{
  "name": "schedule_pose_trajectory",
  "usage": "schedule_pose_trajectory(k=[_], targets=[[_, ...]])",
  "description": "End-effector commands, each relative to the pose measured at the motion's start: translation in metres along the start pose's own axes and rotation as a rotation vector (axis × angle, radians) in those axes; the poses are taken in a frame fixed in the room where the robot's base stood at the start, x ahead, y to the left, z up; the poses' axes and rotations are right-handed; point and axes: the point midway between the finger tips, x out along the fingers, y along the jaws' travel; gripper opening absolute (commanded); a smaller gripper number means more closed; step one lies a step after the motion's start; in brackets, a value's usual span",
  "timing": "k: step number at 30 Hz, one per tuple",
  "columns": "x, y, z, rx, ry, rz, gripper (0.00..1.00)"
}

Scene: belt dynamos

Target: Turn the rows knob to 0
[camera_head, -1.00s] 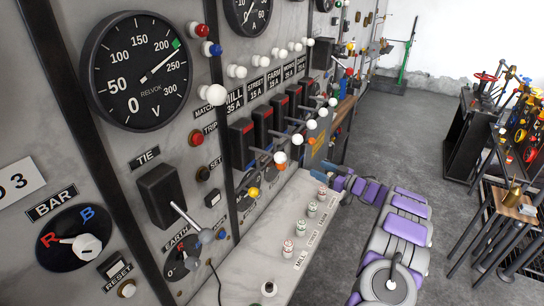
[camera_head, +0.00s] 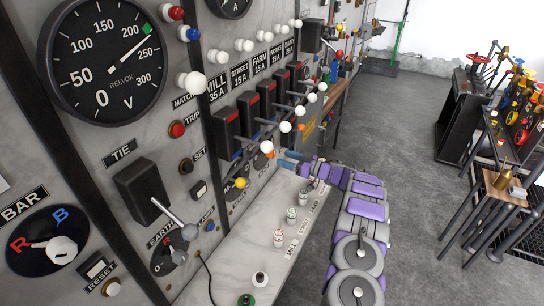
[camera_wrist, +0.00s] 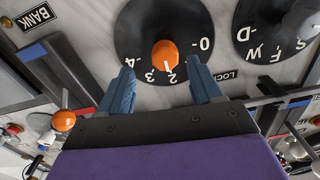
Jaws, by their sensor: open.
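An orange knob (camera_wrist: 165,56) sits on a round black dial plate (camera_wrist: 130,30) in the wrist view, with digits including 0, 2 and 3 that appear upside down. Its pale mark points down in the picture, near the 2 and away from the 0 at right. No rows label is readable. My gripper (camera_wrist: 157,88) is open, with one blue finger low left of the knob and the other low right. It is not gripping the knob. In the head view my gripper (camera_head: 290,160) is close to the panel, past the white levers, and the dial is mostly hidden.
A second black dial (camera_wrist: 275,30) with letters is right of the knob. An orange lever ball (camera_wrist: 64,121) is left of my gripper. White-tipped levers (camera_head: 285,127) stick out from the panel. A ledge (camera_head: 240,255) holds small jars (camera_head: 279,238). Open floor lies right.

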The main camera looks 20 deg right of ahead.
Motion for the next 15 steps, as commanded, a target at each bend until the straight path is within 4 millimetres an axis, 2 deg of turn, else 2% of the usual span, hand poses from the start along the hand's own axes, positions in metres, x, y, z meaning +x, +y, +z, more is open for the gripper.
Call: schedule_pose_trajectory(k=[1,6,10,15], targets=[[0.013,-0.003,0.002,-0.001,-0.001,-0.006,0.65],[0.045,-0.007,0.001,-0.003,-0.003,-0.007,0.65],[0.060,-0.008,0.000,-0.006,-0.006,-0.003,0.65],[0.067,-0.005,0.000,-0.002,-0.003,-0.003,0.65]])
